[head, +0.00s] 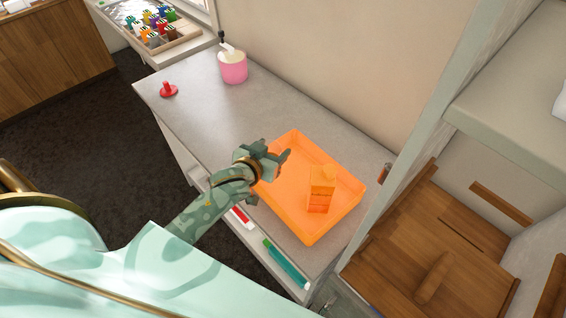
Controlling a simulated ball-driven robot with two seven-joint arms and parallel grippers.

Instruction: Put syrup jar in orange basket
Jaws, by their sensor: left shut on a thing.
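The orange basket (340,213) is a shallow open tray on the grey counter. My left gripper (270,172) is over the basket's left side, close to its rim. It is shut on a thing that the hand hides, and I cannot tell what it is. An orange carton-like container (321,190) stands upright inside the basket, right of the gripper and apart from it. I see nothing that I can surely name as the syrup jar. My right gripper is out of view.
A pink pot (233,67) with utensils and a red knobbed object (168,90) stand at the counter's far end. A red-and-white item (241,217) and a teal item (285,263) lie along the near edge. A wall bounds the back. The counter between pot and basket is clear.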

